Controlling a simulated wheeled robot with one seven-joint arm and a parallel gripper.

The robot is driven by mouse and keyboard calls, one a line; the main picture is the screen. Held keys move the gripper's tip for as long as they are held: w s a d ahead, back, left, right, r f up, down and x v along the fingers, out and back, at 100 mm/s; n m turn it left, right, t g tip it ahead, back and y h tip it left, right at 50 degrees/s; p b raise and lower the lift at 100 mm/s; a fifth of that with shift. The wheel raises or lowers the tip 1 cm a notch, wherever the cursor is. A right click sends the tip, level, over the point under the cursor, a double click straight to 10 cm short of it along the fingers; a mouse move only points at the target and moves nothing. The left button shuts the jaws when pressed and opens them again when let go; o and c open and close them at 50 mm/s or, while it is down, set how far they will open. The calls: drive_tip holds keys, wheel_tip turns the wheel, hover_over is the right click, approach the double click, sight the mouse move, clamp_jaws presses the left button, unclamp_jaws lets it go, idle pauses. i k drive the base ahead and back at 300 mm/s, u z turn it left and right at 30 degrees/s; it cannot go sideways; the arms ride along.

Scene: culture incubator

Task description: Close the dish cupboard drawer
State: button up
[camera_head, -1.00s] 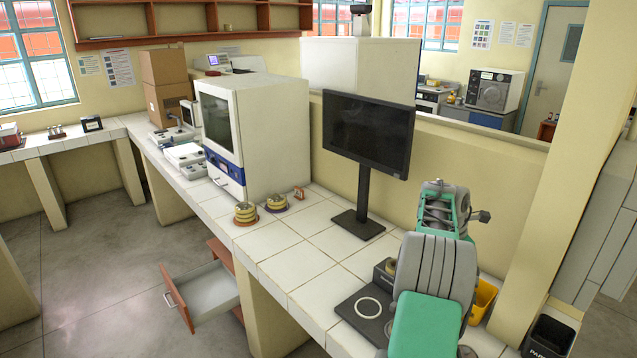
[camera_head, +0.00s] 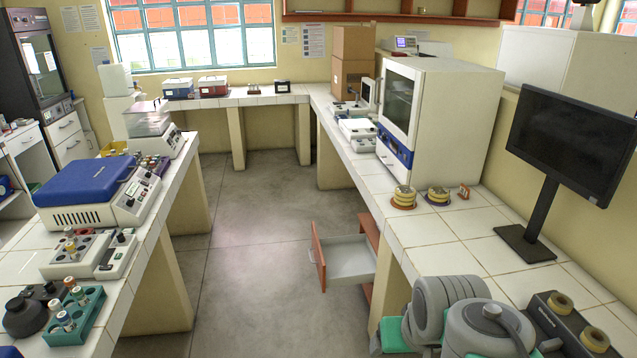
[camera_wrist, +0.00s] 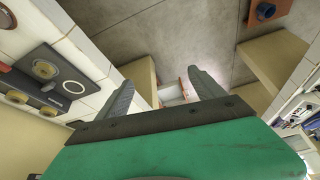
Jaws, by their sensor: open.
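The dish cupboard drawer (camera_head: 319,258) stands open under the right-hand counter. Its reddish-brown front with a small handle faces left, and its pale tray (camera_head: 352,256) looks empty. The brown cupboard body (camera_head: 371,228) shows partly behind the counter's edge. In the wrist view, part of the drawer (camera_wrist: 172,92) shows small and far off between my fingers. My gripper (camera_wrist: 162,82) is open and empty, with its two grey fingers apart and well short of the drawer. In the head view my gripper itself cannot be made out.
The tiled right counter (camera_head: 425,232) carries an incubator (camera_head: 445,110), stacked dishes (camera_head: 404,197) and a monitor (camera_head: 572,140). A left bench (camera_head: 145,245) holds lab devices. Grey floor (camera_head: 250,270) between them is clear. A counter leg (camera_head: 390,290) stands in front of the drawer.

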sight(341, 261)
drive_tip(key=u, duration=0.8)
drive_tip(key=k, duration=1.05)
drive_tip(key=u, duration=1.3)
drive_tip(key=i, duration=1.25)
drive_tip(key=z, duration=1.35)
drive_tip(key=i, duration=0.75)
drive_tip(key=z, duration=1.4)
drive_tip(key=i, duration=2.15)
drive_tip(key=u, duration=1.75)
